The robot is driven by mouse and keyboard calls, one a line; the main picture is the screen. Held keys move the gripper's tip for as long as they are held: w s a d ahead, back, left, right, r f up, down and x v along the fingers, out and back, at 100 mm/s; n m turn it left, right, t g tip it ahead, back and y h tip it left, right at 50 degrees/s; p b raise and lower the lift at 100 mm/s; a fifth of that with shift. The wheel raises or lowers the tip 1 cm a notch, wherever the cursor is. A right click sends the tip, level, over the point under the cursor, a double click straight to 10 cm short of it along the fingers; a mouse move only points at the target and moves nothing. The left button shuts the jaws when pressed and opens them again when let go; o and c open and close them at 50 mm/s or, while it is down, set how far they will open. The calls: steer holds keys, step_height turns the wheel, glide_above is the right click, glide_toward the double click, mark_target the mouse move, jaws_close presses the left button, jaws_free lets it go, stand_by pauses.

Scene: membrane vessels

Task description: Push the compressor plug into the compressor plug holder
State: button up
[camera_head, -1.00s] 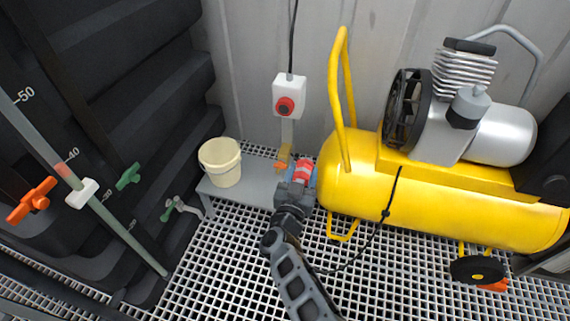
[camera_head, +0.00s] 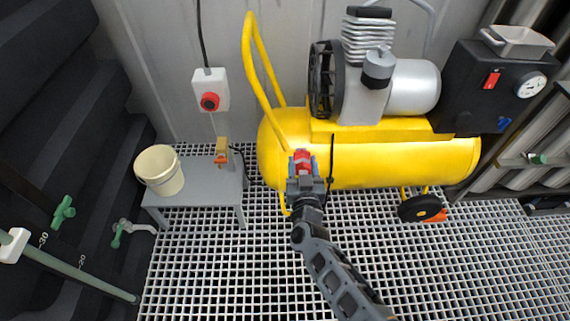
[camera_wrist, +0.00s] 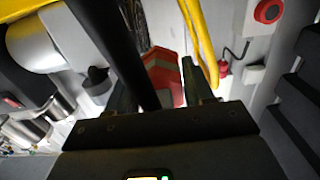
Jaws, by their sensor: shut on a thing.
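My gripper (camera_head: 303,178) is shut on the red compressor plug (camera_head: 302,158), holding it in front of the left end of the yellow compressor tank. In the wrist view the plug (camera_wrist: 163,75) shows between the fingers (camera_wrist: 160,95) as a red body with a pale band. A thick black strip, perhaps its cable, crosses in front of it. A tan and orange fitting (camera_head: 221,150) stands at the back of the small grey table, left of my gripper and apart from the plug. I cannot tell whether this is the plug holder.
The grey table (camera_head: 205,188) bears a cream bucket (camera_head: 160,172). A white switch box (camera_head: 209,88) with a red button is on the wall. The yellow compressor (camera_head: 400,160) with its frame fills the back right. Green-handled valves are at left. The grating floor in front is clear.

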steer(key=d+f+b, duration=0.3)
steer(key=d+b, duration=1.1)
steer(key=d, duration=4.4)
steer(key=shift+d, duration=0.1)
